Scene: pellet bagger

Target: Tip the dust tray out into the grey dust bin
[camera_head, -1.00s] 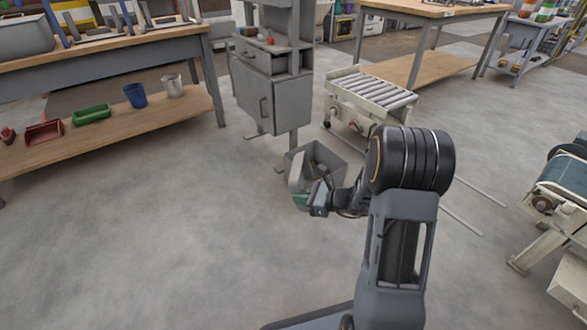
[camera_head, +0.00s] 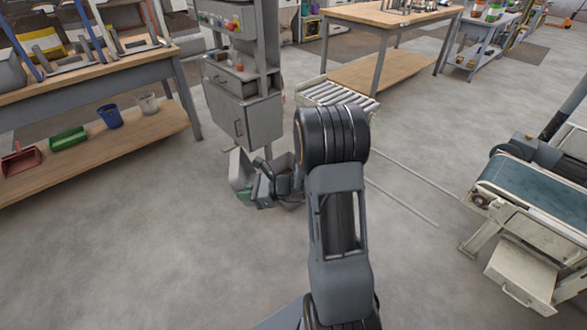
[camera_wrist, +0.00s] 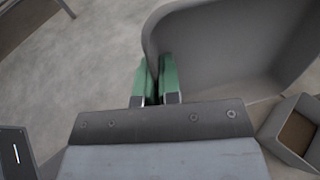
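The dust tray (camera_head: 240,168) is a light grey scoop, steeply tilted at the left end of my arm in the head view. In the wrist view its wide grey inside (camera_wrist: 235,45) fills the upper right. My gripper (camera_wrist: 156,82) has green-padded fingers close together at the tray's near left edge, and they appear to be shut on it. The grey dust bin (camera_head: 284,163) stands on the floor just right of the tray, largely hidden by my arm. In the wrist view a square grey box, apparently the bin (camera_wrist: 272,122), shows a brown inside at the right edge.
A grey control cabinet (camera_head: 243,115) stands behind the bin. A roller conveyor (camera_head: 335,92) is behind my arm. A workbench (camera_head: 100,135) with scoops and cups on its shelf is at left. A belt conveyor (camera_head: 530,205) is at right. The floor at front left is clear.

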